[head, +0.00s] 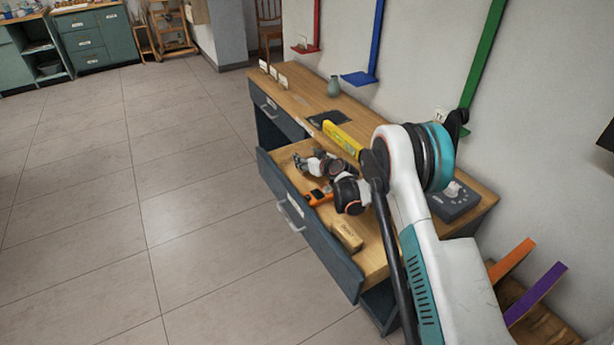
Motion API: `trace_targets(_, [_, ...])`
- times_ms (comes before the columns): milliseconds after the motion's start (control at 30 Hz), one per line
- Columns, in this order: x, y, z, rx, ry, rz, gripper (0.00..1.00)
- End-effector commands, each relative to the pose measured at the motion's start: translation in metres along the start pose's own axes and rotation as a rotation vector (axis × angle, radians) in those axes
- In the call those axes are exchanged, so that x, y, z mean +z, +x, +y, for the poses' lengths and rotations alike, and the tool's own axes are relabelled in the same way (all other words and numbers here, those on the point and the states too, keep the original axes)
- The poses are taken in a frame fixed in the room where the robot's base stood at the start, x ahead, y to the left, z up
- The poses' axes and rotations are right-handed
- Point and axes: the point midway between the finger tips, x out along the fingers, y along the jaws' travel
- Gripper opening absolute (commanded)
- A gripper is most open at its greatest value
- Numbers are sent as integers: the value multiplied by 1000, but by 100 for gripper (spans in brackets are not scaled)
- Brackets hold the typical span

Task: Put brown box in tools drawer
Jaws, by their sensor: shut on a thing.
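The brown box (347,236), a small tan block with dark lettering, lies in the open drawer (310,231), near its right end. The drawer has a dark blue-grey front with a handle and a pale label too small to read. My gripper (301,161) is over the drawer's left part, apart from the brown box. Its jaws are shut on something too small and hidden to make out. An orange and black tool (319,197) lies in the drawer below my wrist. My arm hides part of the drawer's inside.
The wooden desk top (300,93) carries a yellow level (343,140), a dark pad (328,118), a small vase (334,86) and a grey device with a knob (454,202). A closed drawer (277,115) is at the left. The tiled floor left of the desk is clear.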

Motion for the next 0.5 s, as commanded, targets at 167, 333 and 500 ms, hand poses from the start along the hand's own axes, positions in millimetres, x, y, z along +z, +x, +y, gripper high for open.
trace_targets(167, [16, 7, 0, 0, 0, 0, 25])
trace_targets(333, [28, 12, 0, 0, 0, 0, 25])
trace_targets(500, [52, 22, 0, 0, 0, 0, 25])
